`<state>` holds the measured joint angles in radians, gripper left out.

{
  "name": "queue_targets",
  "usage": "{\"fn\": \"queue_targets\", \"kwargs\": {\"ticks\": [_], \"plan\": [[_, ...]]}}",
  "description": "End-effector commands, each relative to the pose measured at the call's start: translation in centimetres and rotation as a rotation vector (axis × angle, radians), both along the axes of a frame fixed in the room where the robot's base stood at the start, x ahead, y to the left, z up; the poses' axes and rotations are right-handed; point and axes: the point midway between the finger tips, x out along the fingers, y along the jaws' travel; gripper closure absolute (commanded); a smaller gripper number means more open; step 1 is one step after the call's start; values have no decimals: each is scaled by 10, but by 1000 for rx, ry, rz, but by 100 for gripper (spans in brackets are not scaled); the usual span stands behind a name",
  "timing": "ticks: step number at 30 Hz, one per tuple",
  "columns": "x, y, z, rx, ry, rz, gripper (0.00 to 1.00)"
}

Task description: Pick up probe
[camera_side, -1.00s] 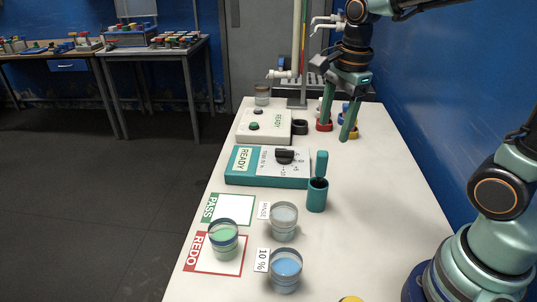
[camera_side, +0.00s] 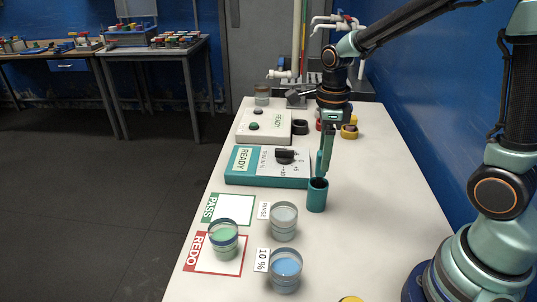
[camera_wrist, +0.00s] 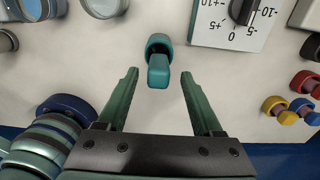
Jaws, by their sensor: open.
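The teal probe (camera_wrist: 158,70) stands upright in a teal cylindrical holder (camera_side: 317,196) on the white table, right of the teal meter. In the side view my gripper (camera_side: 326,166) is right above the holder and its finger covers most of the probe. In the wrist view my gripper (camera_wrist: 160,95) is open, with the probe's top ahead of the gap between its two green fingers. The fingers appear apart from the probe, and nothing is between them.
The teal meter (camera_side: 250,178) reads READY, with a black dial. A white READY box (camera_side: 268,138) stands behind it. Beakers with green (camera_side: 222,240), clear (camera_side: 283,222) and blue (camera_side: 285,272) contents stand in front. Coloured rings (camera_wrist: 303,105) lie at the back right.

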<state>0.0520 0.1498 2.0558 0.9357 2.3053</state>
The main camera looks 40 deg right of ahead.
Motion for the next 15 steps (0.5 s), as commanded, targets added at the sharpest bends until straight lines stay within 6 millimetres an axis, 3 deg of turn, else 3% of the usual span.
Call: {"fn": "queue_targets", "kwargs": {"ticks": [9,15], "plan": [[1,4,-41,1,5,1,32],[1,4,-52,0,3,1,32]]}}
